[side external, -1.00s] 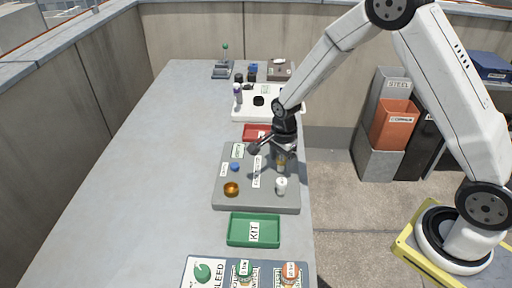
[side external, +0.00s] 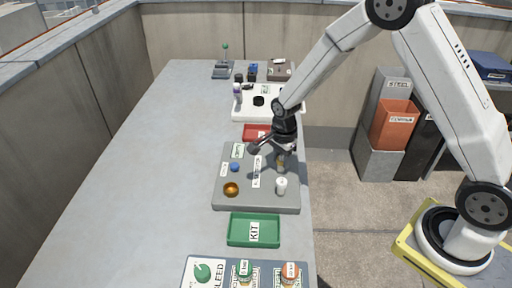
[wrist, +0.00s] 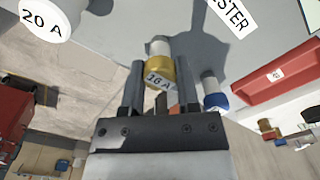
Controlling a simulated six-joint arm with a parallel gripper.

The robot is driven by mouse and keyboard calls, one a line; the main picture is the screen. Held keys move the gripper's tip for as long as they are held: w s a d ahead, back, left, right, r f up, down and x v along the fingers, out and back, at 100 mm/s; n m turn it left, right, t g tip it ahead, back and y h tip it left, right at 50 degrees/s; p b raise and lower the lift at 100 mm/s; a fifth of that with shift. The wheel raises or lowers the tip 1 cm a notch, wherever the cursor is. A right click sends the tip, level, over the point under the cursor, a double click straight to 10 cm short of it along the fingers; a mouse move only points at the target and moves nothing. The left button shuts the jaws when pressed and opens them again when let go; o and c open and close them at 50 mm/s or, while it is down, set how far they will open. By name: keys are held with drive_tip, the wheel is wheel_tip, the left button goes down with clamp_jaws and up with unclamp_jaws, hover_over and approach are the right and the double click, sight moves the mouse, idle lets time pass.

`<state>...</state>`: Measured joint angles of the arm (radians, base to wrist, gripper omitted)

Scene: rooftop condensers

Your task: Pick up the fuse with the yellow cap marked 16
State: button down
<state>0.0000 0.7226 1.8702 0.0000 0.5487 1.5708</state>
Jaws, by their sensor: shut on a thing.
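The fuse with the yellow cap marked 16 A (wrist: 160,73) stands between my two fingers in the wrist view, its pale body toward the grey board. My gripper (wrist: 156,88) is shut on it, with a finger on each side of the cap. In the side external view my gripper (side external: 281,158) points down over the right part of the grey board (side external: 222,203). The fuse (side external: 281,168) is small and partly hidden there. I cannot tell whether it has left the board.
A white-capped fuse marked 20 A (wrist: 46,19) and a blue-capped fuse (wrist: 214,100) flank it. An amber piece (side external: 231,189) also sits on the board. A green KIT tray (side external: 233,242) lies nearer, a red tray (side external: 249,134) behind. The bench's left side is clear.

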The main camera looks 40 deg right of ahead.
drive_tip(key=shift+r, duration=0.1)
drive_tip(key=shift+r, duration=0.75)
drive_tip(key=s+r, duration=1.1)
drive_tip(key=s, duration=0.3)
drive_tip(key=shift+r, duration=0.15)
